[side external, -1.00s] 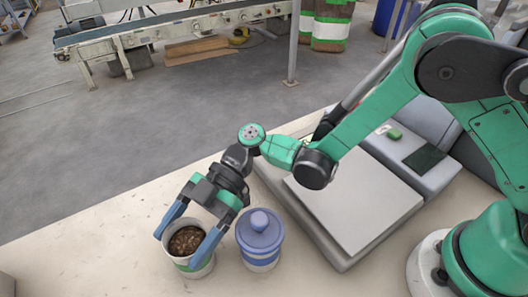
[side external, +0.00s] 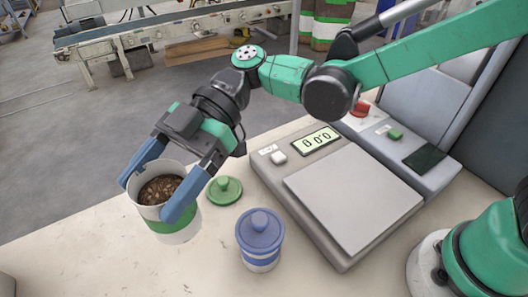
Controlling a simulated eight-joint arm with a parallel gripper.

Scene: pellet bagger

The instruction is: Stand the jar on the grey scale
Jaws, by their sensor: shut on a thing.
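An open white jar (side external: 172,226) with a green band, filled with brown pellets, is held upright between the blue fingers of my gripper (side external: 150,199). It appears to hang above the table at the left. A second jar (side external: 260,241), white with blue bands and a blue knobbed lid, stands on the table to its right. The grey scale (side external: 354,197) lies farther right, its flat plate bare. Its display (side external: 316,139) is lit and seems to show zeros.
A green knobbed lid (side external: 225,190) lies on the table between the held jar and the scale. A grey machine (side external: 425,138) with red and green buttons stands behind the scale. A conveyor (side external: 170,32) is on the floor beyond the table.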

